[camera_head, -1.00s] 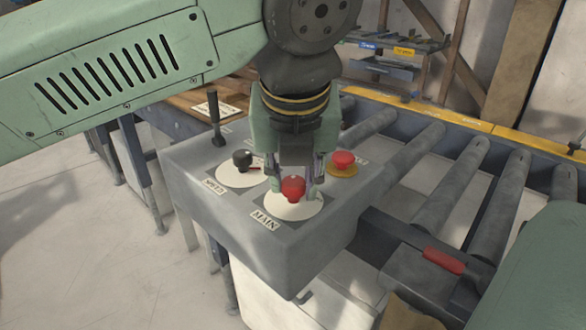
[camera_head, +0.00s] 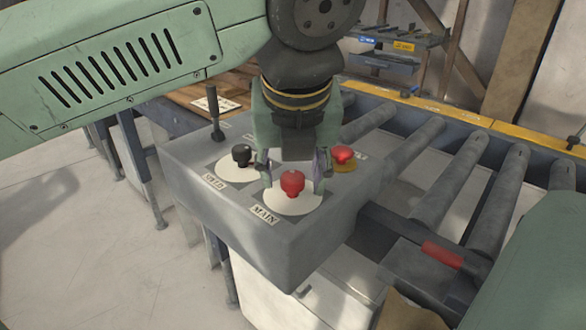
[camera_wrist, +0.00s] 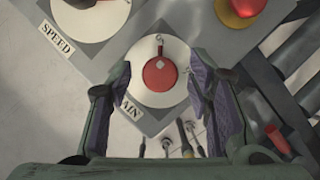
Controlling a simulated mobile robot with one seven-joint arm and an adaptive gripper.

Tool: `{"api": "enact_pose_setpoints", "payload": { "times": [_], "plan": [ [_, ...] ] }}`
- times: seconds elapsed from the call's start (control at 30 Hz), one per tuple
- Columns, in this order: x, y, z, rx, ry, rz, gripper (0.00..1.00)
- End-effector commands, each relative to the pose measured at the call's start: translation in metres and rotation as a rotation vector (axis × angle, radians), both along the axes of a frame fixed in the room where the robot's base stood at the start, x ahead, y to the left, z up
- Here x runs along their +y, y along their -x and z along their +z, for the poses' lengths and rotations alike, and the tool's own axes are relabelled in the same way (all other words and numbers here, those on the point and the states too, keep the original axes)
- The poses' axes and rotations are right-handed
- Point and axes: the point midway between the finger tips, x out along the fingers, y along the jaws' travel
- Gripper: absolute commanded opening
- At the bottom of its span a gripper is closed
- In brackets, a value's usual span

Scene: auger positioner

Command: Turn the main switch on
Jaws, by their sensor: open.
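The main switch (camera_head: 292,183) is a red knob on a white round dial, above a label reading MAIN (camera_head: 265,215), on the grey control box (camera_head: 290,240). In the wrist view the red knob (camera_wrist: 160,75) shows between the fingers, its pointer toward the top of the picture. My gripper (camera_head: 292,172) is open, its fingers spread apart on either side behind the knob. In the wrist view my gripper (camera_wrist: 165,95) shows a gap between each finger and the knob. No contact with the knob shows.
A black speed knob (camera_head: 241,155) is left of the main switch. A red button on a yellow base (camera_head: 343,157) is to the right. A black lever (camera_head: 214,115) stands at the box's back left. Conveyor rollers (camera_head: 430,150) lie to the right.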

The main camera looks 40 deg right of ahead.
Motion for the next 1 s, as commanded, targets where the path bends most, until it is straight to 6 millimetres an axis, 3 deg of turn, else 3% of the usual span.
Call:
{"api": "enact_pose_setpoints", "payload": {
  "times": [0.27, 0.7, 1.0],
  "plan": [
    [0.001, 0.002, 0.007, 0.0, 0.003, -0.001, 0.47],
    [0.016, 0.021, 0.065, 0.0, 0.002, -0.002, 0.47],
    [0.018, 0.022, 0.07, 0.0, 0.0, 0.0, 0.47]
  ]
}}
